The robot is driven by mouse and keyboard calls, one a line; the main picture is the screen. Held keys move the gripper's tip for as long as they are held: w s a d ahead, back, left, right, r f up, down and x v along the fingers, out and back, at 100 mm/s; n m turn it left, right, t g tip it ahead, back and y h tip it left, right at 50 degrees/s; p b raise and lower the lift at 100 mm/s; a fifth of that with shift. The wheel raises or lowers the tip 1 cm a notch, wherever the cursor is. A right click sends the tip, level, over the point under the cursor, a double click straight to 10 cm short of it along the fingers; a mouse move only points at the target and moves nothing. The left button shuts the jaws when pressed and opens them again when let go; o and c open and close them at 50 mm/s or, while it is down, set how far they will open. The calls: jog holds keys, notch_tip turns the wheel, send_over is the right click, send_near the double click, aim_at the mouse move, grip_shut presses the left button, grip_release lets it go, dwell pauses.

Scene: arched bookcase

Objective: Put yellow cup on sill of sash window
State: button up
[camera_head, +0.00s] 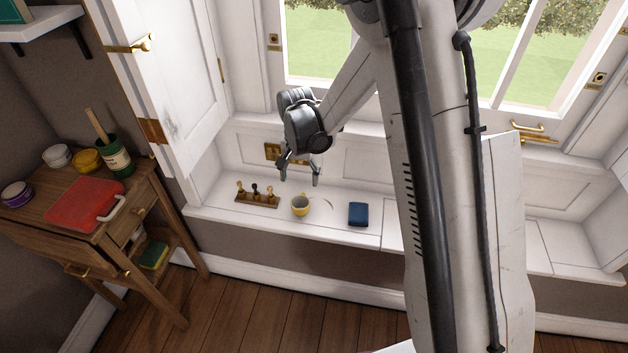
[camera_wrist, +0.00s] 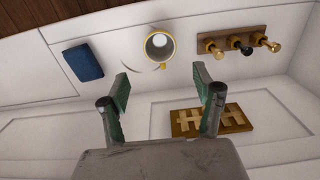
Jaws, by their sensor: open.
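The yellow cup (camera_head: 300,206) stands upright on the white window ledge (camera_head: 350,233), with a pale inside. In the wrist view the cup (camera_wrist: 160,45) shows from above, its yellow handle towards my gripper. My gripper (camera_head: 299,176) is open and empty above and behind the cup. In the wrist view its two fingers (camera_wrist: 159,80) are spread wide, with the cup beyond their tips and roughly between them. The sash window (camera_head: 320,52) stands behind the ledge, partly hidden by my arm.
A wooden rack with brass pegs (camera_head: 257,198) sits left of the cup, and a dark blue item (camera_head: 358,214) right of it. A wooden side table (camera_head: 140,205) holds a red box (camera_head: 85,204) and several pots.

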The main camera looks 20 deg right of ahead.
jog(key=s+d+r+n+t, duration=0.1)
jog(key=s+r+t, duration=0.1)
jog(key=s+r, duration=0.5)
jog(key=s+d+r+n+t, duration=0.1)
jog(key=s+d+r, duration=0.15)
jog(key=r, duration=0.85)
jog(key=s+r+n+t, duration=0.1)
jog(key=s+r, duration=0.2)
jog(key=s, duration=0.5)
jog(key=s+d+r+n+t, duration=0.1)
jog(key=s+r+n+t, duration=0.1)
jog(key=s, duration=0.5)
jog(key=shift+s+d+r+t, duration=0.15)
jog(key=shift+s+r+t, duration=0.15)
jog(key=shift+s+r, duration=0.15)
jog(key=shift+s+d+n, duration=0.1)
jog(key=shift+s+n, duration=0.2)
jog(key=shift+s, duration=0.25)
jog(key=shift+s+t, duration=0.1)
jog(key=shift+t, duration=0.2)
jog(key=c, duration=0.4)
